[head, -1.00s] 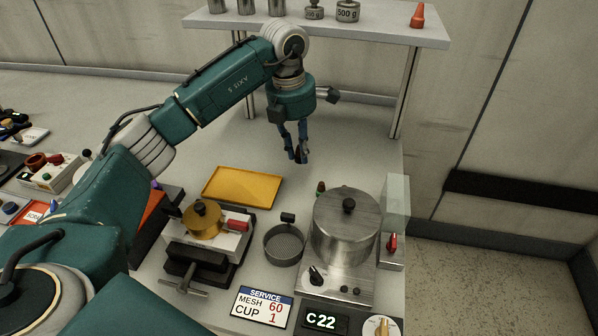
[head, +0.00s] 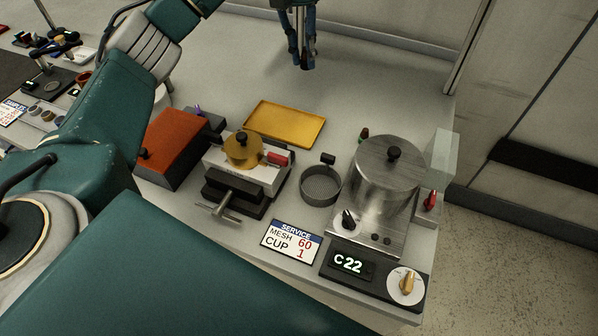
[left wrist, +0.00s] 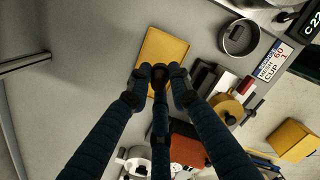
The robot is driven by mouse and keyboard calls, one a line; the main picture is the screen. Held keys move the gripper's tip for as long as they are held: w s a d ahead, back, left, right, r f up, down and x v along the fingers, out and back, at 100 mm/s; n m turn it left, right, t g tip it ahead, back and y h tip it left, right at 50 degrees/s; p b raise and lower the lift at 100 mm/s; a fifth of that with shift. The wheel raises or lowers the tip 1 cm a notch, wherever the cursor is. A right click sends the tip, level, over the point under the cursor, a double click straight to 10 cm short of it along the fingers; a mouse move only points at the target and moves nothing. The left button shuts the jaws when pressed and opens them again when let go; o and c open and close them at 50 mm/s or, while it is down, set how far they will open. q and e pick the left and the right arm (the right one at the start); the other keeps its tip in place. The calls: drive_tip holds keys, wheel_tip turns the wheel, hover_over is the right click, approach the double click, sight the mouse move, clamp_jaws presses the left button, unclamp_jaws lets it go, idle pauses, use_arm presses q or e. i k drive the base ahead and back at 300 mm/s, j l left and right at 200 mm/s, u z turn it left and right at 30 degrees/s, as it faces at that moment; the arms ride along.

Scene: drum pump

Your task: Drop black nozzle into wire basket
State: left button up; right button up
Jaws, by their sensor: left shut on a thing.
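My left gripper (head: 303,64) is at the top of the head view, above the bench behind the yellow tray. It is shut on a small dark piece, apparently the black nozzle (left wrist: 159,78), which shows between the fingertips in the left wrist view. The fingers hide most of it. The round wire basket (head: 321,192), with a mesh floor and a black block on its back rim, stands on the bench well apart from the gripper. The basket also shows at the upper right of the left wrist view (left wrist: 226,46). My right gripper is not in view.
The yellow tray (head: 285,138) is empty. A vise with a brass part (head: 243,148) stands left of the basket, and a steel lidded pot (head: 385,180) close on its right. A service card (head: 291,243) lies in front. The bench behind the tray is clear.

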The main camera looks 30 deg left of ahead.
sight(321, 180)
drive_tip(key=u, duration=0.7)
